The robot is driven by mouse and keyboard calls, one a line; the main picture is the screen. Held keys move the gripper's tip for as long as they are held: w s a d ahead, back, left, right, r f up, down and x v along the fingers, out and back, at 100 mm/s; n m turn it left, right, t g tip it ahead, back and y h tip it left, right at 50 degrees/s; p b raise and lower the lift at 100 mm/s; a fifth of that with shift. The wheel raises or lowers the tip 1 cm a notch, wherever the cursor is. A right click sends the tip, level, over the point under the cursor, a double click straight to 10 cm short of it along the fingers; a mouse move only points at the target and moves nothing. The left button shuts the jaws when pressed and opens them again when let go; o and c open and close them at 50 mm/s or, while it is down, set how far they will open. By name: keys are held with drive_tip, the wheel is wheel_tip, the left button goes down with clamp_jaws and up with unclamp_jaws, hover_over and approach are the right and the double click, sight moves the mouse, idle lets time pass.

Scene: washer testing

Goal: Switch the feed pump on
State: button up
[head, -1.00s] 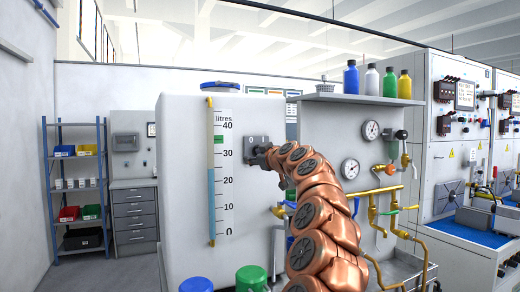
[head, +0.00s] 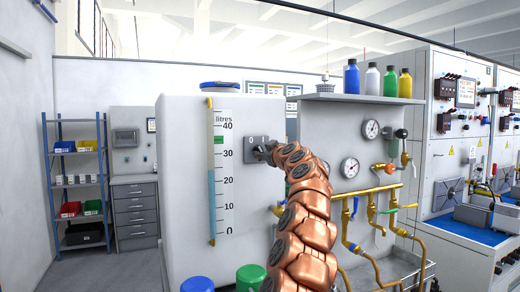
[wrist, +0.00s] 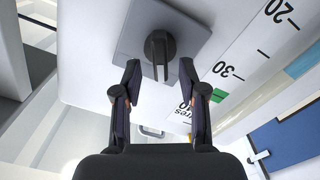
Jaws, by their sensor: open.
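The pump switch is a grey square plate (wrist: 185,32) with a black rotary knob (wrist: 160,45) on the white tank front. In the head view the plate (head: 250,141) shows a "0" mark at its upper left, and my gripper hides much of the rest. My gripper (wrist: 160,74) is open in the wrist view, with one finger on each side of the knob's lower end. No contact with the knob shows, and the exact depth gap is unclear. In the head view my gripper (head: 265,152) is right at the plate.
A litre scale (head: 222,175) with a blue column and green mark runs beside the switch. A shelf (head: 350,98) with several bottles, gauges and brass pipes (head: 350,194) stand to the right. Blue (head: 197,285) and green (head: 250,278) lids show below.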

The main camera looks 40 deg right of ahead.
sight(261, 151)
drive_tip(key=shift+p+x, duration=1.05)
drive_tip(key=shift+x, duration=0.65)
drive_tip(key=shift+c, duration=0.3)
clamp_jaws()
